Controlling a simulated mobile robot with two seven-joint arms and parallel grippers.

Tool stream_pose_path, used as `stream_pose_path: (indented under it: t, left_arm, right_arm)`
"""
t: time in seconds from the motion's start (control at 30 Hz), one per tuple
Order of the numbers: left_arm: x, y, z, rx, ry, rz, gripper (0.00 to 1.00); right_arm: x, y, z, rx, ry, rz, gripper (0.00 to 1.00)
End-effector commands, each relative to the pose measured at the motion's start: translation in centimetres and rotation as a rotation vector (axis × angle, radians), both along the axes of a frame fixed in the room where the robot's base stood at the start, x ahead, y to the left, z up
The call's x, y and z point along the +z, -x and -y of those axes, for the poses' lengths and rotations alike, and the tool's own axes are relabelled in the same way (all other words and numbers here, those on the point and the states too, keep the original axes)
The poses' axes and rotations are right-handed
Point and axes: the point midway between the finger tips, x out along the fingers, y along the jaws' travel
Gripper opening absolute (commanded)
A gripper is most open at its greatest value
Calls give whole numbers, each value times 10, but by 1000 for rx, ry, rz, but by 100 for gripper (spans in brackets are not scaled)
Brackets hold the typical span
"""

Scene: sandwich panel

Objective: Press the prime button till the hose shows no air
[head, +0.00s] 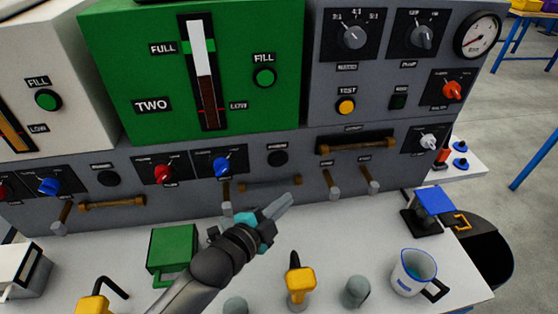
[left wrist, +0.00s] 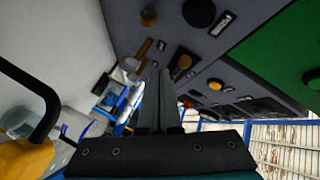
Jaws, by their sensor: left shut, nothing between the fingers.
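Two dark round buttons with labels too small to read sit on the grey panel's lower row: one (head: 278,158) right of the blue knob, below the green tank marked TWO, and one (head: 109,178) further left. Below them run brownish hose sections, one (head: 270,184) under the right button and one (head: 112,203) under the left. I cannot tell whether air is inside. My left gripper (head: 280,206) is shut and empty, in front of and below the right button, apart from it. Its shut fingers (left wrist: 157,100) also show in the left wrist view. My right gripper is out of view.
The green tank (head: 130,55) has a gauge and a FILL button (head: 264,77). A yellow TEST button (head: 346,106) is to the right. On the white table stand a green box (head: 172,247), a yellow-handled tool (head: 300,280), a jug (head: 412,270) and a blue-topped device (head: 433,201).

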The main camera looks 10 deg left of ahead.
Motion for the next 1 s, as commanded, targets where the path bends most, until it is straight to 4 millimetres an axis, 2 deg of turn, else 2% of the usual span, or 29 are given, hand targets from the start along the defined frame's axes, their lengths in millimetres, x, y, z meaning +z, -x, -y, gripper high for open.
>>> stream_pose_path:
  t: [0.17,0.5,0.6,0.8,1.0]
  left_arm:
    - [-2,-11,-5,1,-1,2,0]
    - [-3,-55,-24,2,-2,3,0]
    - [-2,-66,-28,-1,-3,1,0]
    - [-1,-78,-33,0,-1,-1,0]
    - [0,-81,-34,1,0,-2,0]
  right_arm:
    - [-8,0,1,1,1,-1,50]
    - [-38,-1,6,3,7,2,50]
    - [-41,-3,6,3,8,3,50]
    - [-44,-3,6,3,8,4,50]
    - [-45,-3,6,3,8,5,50]
